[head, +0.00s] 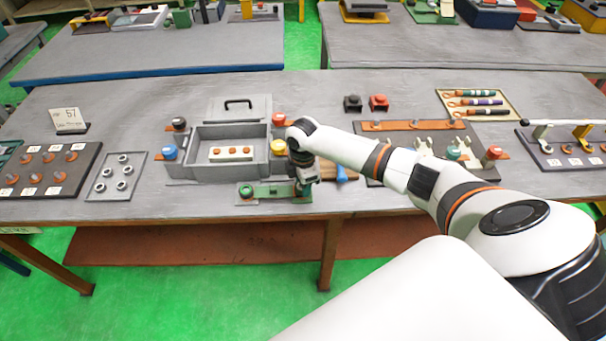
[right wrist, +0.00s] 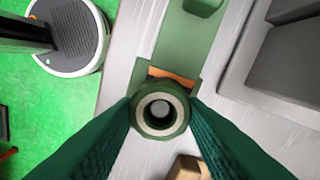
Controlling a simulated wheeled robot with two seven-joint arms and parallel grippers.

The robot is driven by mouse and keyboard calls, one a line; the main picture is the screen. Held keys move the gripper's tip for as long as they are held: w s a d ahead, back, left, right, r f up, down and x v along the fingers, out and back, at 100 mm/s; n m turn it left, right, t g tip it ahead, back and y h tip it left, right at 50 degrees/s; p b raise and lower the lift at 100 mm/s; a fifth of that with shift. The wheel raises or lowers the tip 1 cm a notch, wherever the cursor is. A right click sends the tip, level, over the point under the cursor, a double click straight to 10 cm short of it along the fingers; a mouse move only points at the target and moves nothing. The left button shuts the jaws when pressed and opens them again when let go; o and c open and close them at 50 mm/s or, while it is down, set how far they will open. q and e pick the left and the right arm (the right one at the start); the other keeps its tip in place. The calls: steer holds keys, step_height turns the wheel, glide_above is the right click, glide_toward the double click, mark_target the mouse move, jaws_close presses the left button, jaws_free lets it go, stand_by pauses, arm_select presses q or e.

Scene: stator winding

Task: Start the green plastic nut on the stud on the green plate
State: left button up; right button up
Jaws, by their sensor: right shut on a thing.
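The green plastic nut (right wrist: 160,128) is between the two fingertips of my right gripper (right wrist: 160,112) in the right wrist view. The gripper is shut on it. A pale round end, seemingly the stud (right wrist: 160,108), shows inside the nut's hole, roughly centred. I cannot tell whether the nut is around the stud or just above it. The green plate (right wrist: 182,45) runs under the nut, with an orange-copper piece (right wrist: 172,77) beside it. In the head view my right gripper (head: 304,186) is over the right end of the green plate (head: 268,197), hiding the nut and stud. My left gripper is not in view.
A grey toolbox (head: 228,132) stands just behind the plate. A blue-handled brush (head: 346,173) lies close to the right of my gripper. A dark fixture board (head: 395,178) is further right. A tray of rings (head: 104,190) lies left. The table's front edge is close.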

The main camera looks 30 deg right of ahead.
steer(key=shift+s+f+m+p, duration=0.1)
steer(key=shift+s+m+p, duration=0.05)
steer(key=shift+m+p, duration=0.6)
steer(key=shift+s+f+m+p, duration=0.1)
steer(key=shift+m+p, duration=0.35)
steer(key=shift+m, duration=0.8)
steer(key=shift+f, duration=0.1)
steer(key=o, duration=0.9)
steer(key=shift+w, duration=0.1)
steer(key=shift+o, duration=0.2)
steer(key=shift+r, duration=0.2)
step_height(320, 180, up, 3)
steer(key=p, duration=0.3)
steer(key=shift+w+f, duration=0.1)
steer(key=shift+f, duration=0.05)
steer(key=shift+r+p, duration=0.55)
steer(key=shift+r, duration=1.6)
